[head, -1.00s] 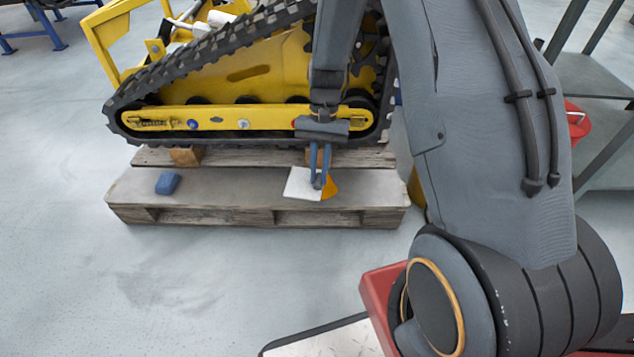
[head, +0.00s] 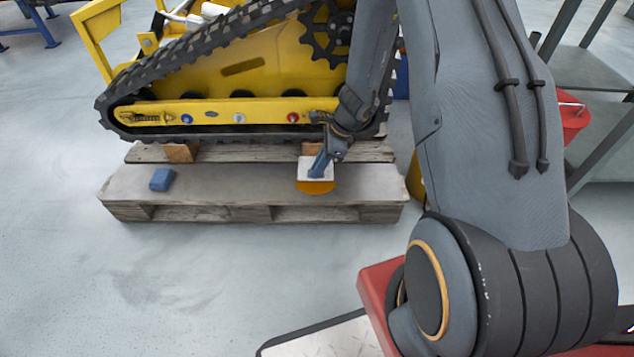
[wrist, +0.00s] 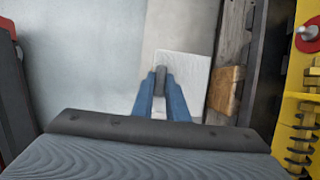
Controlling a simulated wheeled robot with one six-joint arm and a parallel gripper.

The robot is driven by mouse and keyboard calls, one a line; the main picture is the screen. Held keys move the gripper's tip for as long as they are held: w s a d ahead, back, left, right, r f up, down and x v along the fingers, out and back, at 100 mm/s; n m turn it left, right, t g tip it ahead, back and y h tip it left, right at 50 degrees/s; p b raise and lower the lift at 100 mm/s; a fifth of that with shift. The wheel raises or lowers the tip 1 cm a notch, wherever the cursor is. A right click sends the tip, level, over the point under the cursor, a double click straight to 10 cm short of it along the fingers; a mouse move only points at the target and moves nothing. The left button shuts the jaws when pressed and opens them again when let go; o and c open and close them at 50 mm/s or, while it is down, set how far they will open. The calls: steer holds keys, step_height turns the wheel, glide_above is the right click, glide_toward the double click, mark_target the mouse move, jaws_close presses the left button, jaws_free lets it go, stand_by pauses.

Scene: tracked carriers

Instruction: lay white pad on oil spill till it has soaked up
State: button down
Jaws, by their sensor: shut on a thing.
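The white pad (head: 310,167) is a flat, square sheet over the right part of the wooden pallet in the head view. My gripper (head: 319,165) is shut on it from above. The amber oil spill (head: 316,188) shows as a rounded patch on the pallet's front board, below the pad's near edge. The pad hides the rest of it. I cannot tell whether the pad touches the board. In the wrist view, the pad (wrist: 186,72) lies at and beyond the blue fingers of my gripper (wrist: 160,80); no spill shows there.
A blue block (head: 162,180) lies on the left of the pallet (head: 230,185). A yellow tracked carrier (head: 250,85) stands on wooden blocks just behind. A red bucket (head: 572,118) and grey shelving (head: 595,75) are at the right. The floor at left front is clear.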

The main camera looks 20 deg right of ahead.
steer(key=shift+f+b, duration=1.3)
steer(key=shift+f, duration=1.6)
steer(key=shift+f, duration=0.15)
steer(key=c, duration=1.7)
jaws_free()
steer(key=shift+c, duration=0.2)
